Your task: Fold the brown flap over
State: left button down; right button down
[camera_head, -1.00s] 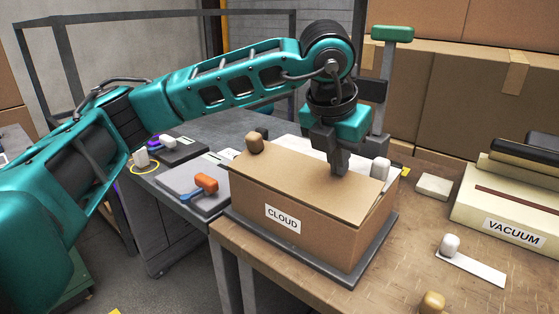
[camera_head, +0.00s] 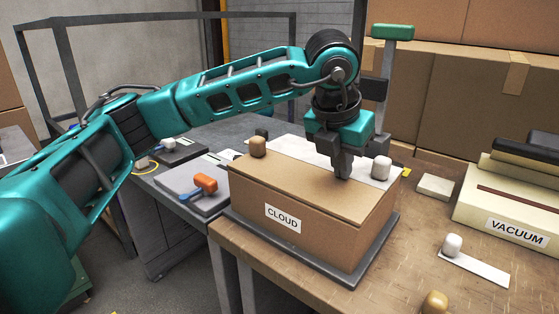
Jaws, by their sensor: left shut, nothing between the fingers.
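The brown flap (camera_head: 297,184) lies nearly flat across the top of the cardboard box marked CLOUD (camera_head: 312,235). A brown knob (camera_head: 258,147) stands at its back left corner. A white flap (camera_head: 308,149) shows behind it, and a white knob (camera_head: 381,168) stands at the box's right end. My left gripper (camera_head: 344,177) is shut and points down, with its tips at the right part of the brown flap, seemingly touching it. It holds nothing. My right gripper is not in view.
The box stands on a dark tray (camera_head: 345,274) on the wooden table (camera_head: 400,286). A cream VACUUM box (camera_head: 512,215) is at the right. A white-knobbed strip (camera_head: 475,269) lies in front of it. An orange-handled tool (camera_head: 205,184) is on the grey side table.

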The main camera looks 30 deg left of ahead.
pick_arm(q)
jog(key=shift+s+r, duration=0.1)
jog(key=shift+r, duration=0.05)
jog(key=shift+s+a+r+p, duration=0.1)
jog(key=shift+s+r+p, duration=0.25)
jog(key=shift+s+r, duration=0.55)
jog(key=shift+s+a+r+p, duration=0.1)
jog(key=shift+s+r+p, duration=0.2)
jog(key=shift+s+r, duration=0.5)
jog(key=shift+w+r, duration=0.15)
jog(key=shift+w, duration=0.05)
jog(key=p+v, duration=0.2)
jog(key=v, duration=1.1)
jog(key=shift+s+d, duration=0.1)
